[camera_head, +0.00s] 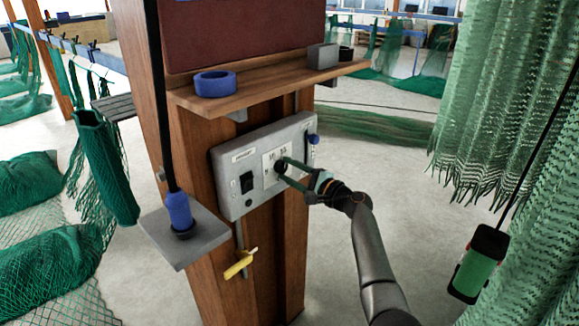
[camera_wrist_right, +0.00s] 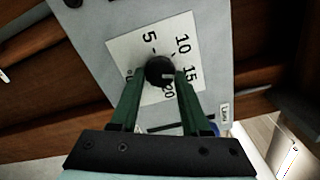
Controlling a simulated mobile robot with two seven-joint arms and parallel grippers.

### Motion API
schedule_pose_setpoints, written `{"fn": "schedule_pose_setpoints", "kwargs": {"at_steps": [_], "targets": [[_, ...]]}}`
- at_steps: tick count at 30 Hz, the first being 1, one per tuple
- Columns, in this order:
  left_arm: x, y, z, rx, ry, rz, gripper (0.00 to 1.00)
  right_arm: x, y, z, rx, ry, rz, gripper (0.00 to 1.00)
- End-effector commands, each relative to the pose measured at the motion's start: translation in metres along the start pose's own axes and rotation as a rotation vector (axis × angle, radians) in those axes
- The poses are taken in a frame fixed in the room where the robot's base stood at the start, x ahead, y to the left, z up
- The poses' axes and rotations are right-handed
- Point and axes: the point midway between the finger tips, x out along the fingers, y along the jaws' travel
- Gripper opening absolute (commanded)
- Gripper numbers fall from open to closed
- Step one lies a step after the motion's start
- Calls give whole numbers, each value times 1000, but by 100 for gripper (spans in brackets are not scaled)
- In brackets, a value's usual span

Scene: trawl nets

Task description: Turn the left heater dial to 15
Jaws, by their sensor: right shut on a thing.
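The heater dial is a small black knob (camera_wrist_right: 158,72) on a white scale card (camera_wrist_right: 125,48), numbered 5, 10, 15 and 20. A pale mark on the knob points roughly to the side where 15 is printed; its exact reading is hard to tell. My right gripper (camera_wrist_right: 160,77) has its two green fingers closed on opposite sides of the knob. In the head view, my right gripper (camera_head: 283,166) reaches the grey control panel (camera_head: 227,165) from the right and partly hides the dial. My left gripper is not in view.
The panel is fixed to a wooden post (camera_head: 203,285) and has a black switch (camera_head: 247,182). Above is a shelf (camera_head: 265,90) with a blue tape roll (camera_head: 215,83). A blue-handled tool (camera_head: 179,210) stands on a grey ledge (camera_head: 190,250). Green nets (camera_head: 490,90) hang at right.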

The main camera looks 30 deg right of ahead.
Motion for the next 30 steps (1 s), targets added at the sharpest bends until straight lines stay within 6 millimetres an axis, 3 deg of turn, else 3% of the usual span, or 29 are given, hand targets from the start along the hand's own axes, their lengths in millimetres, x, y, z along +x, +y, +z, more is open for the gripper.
{"fn": "schedule_pose_setpoints", "kwargs": {"at_steps": [9, 24, 25, 30], "targets": [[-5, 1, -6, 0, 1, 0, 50, 0, 1, 0, 104, 1, 1, 0], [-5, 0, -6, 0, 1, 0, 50, 0, 1, 0, 117, 1, 1, 0], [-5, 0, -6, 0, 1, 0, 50, 0, 1, 0, 117, 1, 1, 50], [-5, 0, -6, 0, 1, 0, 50, 0, 1, 0, 116, 1, 1, 69]]}}
